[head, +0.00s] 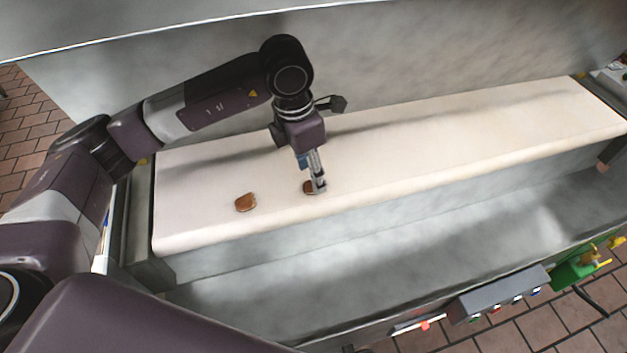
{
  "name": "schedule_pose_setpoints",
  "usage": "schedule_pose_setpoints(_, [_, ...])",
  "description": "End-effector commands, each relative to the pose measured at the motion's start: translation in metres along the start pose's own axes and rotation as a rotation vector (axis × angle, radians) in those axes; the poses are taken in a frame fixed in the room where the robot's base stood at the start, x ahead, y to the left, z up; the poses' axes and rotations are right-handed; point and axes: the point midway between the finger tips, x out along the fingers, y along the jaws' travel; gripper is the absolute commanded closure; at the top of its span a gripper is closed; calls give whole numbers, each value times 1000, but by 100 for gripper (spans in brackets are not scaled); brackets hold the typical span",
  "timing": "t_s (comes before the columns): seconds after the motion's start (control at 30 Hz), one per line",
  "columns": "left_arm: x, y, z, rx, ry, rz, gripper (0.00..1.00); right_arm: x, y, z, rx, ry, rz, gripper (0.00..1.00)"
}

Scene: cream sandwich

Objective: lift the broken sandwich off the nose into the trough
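A brown, flat piece of sandwich (245,202) lies on the cream belt (420,150) near its front left. A second brown piece (308,187) lies to its right, close to the rounded front edge, the nose (400,190). My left gripper (317,187) points down at this second piece, and its fingers cover the piece's right part. Whether the fingers grip it is hidden by the narrow side-on view. The grey metal trough (390,225) runs below and in front of the belt and shows no sandwich in its visible part. My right gripper is out of view.
A grey wall (430,60) stands behind the belt. A grey control box with buttons (500,292) and a green item (578,270) are at the trough's front right. The belt right of my gripper is clear.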

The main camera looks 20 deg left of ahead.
Motion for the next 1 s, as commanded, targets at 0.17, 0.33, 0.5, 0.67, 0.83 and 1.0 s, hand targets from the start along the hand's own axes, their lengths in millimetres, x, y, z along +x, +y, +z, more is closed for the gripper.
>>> schedule_pose_setpoints(0.17, [25, 1, 0, -2, 2, -4, 54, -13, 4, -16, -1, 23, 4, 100])
schedule_pose_setpoints(0.33, [35, 1, 0, 1, -1, -2, 54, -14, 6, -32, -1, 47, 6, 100])
schedule_pose_setpoints(0.5, [35, 1, 0, 0, -2, -2, 54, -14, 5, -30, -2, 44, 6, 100])
schedule_pose_setpoints(0.67, [35, 1, 0, 0, -1, -2, 72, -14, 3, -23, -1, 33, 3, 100])
schedule_pose_setpoints(0.83, [34, 1, 0, 0, -1, -2, 84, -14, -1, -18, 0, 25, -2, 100])
schedule_pose_setpoints(1.0, [34, 1, 0, -1, -1, -2, 85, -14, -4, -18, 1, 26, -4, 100])
